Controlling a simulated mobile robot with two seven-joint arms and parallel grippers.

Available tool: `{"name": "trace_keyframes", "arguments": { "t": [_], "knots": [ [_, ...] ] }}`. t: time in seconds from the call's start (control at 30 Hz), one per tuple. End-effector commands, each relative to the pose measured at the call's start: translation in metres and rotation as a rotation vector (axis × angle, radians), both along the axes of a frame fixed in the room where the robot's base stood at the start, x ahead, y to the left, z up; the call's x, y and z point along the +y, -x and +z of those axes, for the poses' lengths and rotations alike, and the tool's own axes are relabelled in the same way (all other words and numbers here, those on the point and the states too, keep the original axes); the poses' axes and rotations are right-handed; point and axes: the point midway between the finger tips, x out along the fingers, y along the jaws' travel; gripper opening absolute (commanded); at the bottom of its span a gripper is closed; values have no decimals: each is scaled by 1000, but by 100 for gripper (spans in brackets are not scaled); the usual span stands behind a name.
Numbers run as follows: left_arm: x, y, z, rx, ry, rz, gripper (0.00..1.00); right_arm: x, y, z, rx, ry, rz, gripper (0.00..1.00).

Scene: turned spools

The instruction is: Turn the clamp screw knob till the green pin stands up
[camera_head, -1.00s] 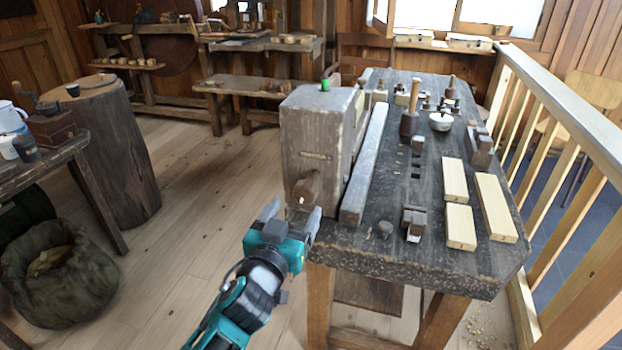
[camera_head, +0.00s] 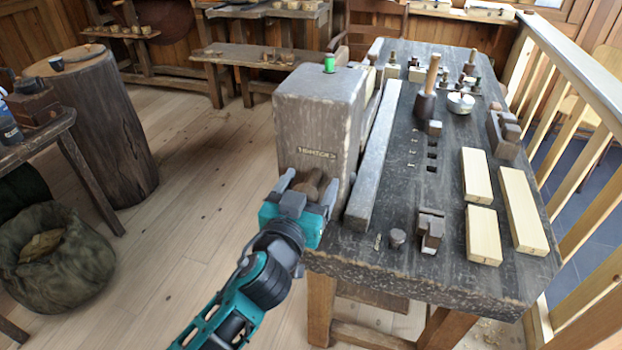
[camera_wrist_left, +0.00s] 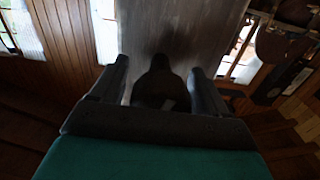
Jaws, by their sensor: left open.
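The clamp screw knob (camera_head: 311,186) is a brown wooden knob low on the near face of a large grey clamp block (camera_head: 318,120). My left gripper (camera_head: 308,184) is open, with one finger on each side of the knob. In the left wrist view the knob (camera_wrist_left: 157,83) is a dark shape between the two spread fingers, with a gap on each side. A short green pin (camera_head: 329,64) shows upright on top of the block. My right gripper is not in view.
The block stands at the left side of a dark workbench (camera_head: 400,264), beside a long grey bar (camera_head: 375,155). Pale wood blocks (camera_head: 483,235), a mallet (camera_head: 427,92) and a white pot (camera_head: 460,103) lie on the bench. Open floor (camera_head: 200,200) is left of it.

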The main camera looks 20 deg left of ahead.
Motion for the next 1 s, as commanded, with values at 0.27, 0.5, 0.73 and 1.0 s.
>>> {"name": "trace_keyframes", "arguments": {
  "t": [0.27, 0.5, 0.73, 1.0],
  "knots": [
    [0, 0, 0, 1, 0, 0, 73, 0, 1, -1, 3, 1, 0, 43],
    [0, 0, 0, 1, 0, 0, 50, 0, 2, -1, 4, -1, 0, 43],
    [0, 0, 0, 0, 0, 0, 28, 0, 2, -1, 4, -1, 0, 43],
    [0, 0, 1, -2, -49, 1, 19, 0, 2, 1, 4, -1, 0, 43]
  ]
}}
